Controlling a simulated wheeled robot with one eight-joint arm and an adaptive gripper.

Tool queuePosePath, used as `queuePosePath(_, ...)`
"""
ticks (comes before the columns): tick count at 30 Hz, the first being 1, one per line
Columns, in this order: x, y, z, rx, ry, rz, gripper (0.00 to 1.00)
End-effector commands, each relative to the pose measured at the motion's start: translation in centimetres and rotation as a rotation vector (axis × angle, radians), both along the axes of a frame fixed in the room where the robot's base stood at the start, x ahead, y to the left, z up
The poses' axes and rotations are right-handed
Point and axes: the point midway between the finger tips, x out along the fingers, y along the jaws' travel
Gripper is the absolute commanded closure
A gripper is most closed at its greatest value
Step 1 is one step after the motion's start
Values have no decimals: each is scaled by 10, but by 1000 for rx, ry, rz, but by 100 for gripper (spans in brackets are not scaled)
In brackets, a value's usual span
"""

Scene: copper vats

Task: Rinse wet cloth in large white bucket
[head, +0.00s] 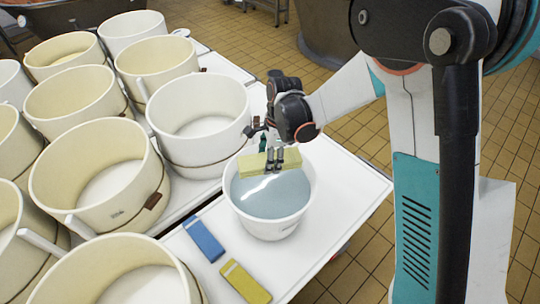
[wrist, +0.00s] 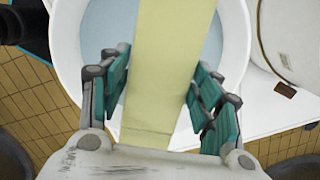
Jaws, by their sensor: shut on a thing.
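The large white bucket (head: 273,228) stands on the white table and holds bluish water (head: 272,198). My gripper (head: 275,158) is over the far part of the bucket, pointing down, shut on the pale yellow cloth (head: 251,166). The cloth is a flat strip lying crosswise in the bucket's mouth at its far side. I cannot tell whether its lower edge touches the water. In the wrist view, the cloth (wrist: 168,60) runs between the teal fingers (wrist: 163,75), with the bucket's rim (wrist: 237,40) and water (wrist: 105,25) behind it.
A blue cloth or pad (head: 203,239) and a yellow one (head: 245,282) lie on the table (head: 345,195) left of and in front of the bucket. Several cream tubs (head: 100,178) crowd the left, one (head: 200,120) close beside the bucket. The table's right part is clear.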

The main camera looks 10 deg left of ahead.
Motion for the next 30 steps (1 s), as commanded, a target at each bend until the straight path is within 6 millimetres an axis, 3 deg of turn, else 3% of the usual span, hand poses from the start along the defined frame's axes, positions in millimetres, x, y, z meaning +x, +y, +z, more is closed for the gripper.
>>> queuePosePath(30,0,0,-90,0,0,2,72)
